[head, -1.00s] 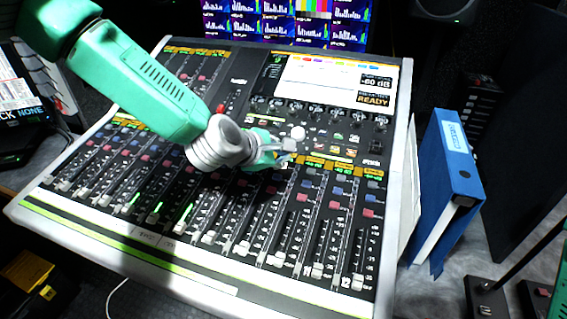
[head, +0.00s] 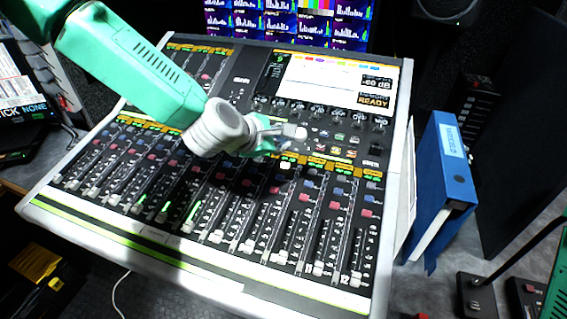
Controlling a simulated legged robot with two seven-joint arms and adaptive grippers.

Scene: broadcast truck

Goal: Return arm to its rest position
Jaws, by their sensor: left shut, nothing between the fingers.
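My left arm comes in from the upper left in green and grey. My left gripper (head: 283,137) is shut and empty. It hangs over the upper middle of the mixing console (head: 150,238), in front of the knob row below the console's screen. I cannot tell how far it is above the panel. The console has a row of faders along its front and a lit screen (head: 325,80) at its top right reading READY. My right gripper is not in view.
A blue binder (head: 455,185) stands upright just right of the console. A monitor (head: 285,22) with level graphs is behind it. A dark stand base (head: 480,295) sits at the lower right. Papers and dark equipment (head: 25,110) are at the left.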

